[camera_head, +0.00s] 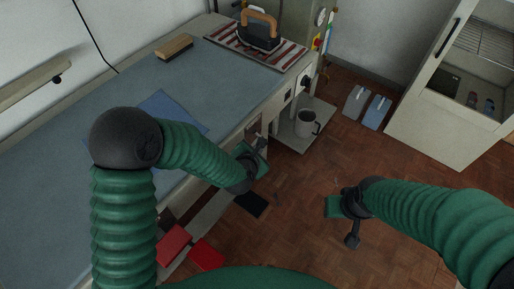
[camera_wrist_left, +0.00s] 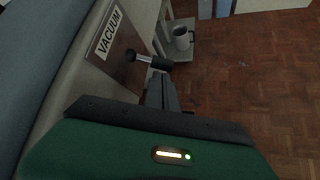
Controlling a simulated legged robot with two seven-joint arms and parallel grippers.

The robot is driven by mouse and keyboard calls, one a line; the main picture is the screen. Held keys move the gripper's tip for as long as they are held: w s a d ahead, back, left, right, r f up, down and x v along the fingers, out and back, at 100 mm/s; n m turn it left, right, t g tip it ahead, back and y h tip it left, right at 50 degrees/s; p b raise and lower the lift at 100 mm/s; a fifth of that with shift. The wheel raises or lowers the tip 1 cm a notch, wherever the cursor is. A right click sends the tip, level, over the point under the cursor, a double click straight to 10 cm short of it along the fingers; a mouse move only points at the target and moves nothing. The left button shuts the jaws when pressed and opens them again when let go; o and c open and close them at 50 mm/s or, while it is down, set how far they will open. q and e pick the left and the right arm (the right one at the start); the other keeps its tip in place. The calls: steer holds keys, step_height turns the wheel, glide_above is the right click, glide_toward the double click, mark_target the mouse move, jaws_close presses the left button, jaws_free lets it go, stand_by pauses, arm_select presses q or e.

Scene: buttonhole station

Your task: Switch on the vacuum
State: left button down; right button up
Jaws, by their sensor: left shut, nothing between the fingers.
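The vacuum switch shows in the left wrist view as a brownish plate (camera_wrist_left: 119,62) under a white VACUUM label (camera_wrist_left: 107,35), on the bench's front. A lever with a dark round base, a bright stem and a black grip (camera_wrist_left: 160,63) sticks out from the plate. My left gripper (camera_wrist_left: 158,84) is shut and empty, its tips close under the black grip; I cannot tell whether they touch. In the head view my left gripper (camera_head: 261,145) is at the bench front, partly covering the switch. My right gripper (camera_head: 352,238) hangs over open floor, away from the bench; its jaws are unclear.
The blue-topped bench (camera_head: 100,180) carries a brush (camera_head: 174,47), blue cloth (camera_head: 172,106) and an iron (camera_head: 258,32). A mug (camera_head: 305,123) stands on a low shelf past the switch. Red pedals (camera_head: 173,245) lie below. The floor at right is free up to the white cabinet (camera_head: 425,110).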

arm_select(q)
step_height(320, 180, up, 3)
steer(key=n+g+h+p, duration=0.1)
steer(key=p, duration=0.2)
steer(key=shift+d+h, duration=0.15)
steer(key=shift+h, duration=0.15)
steer(key=shift+r+p, duration=0.3)
steer(key=shift+p, duration=0.05)
stand_by(2.0)
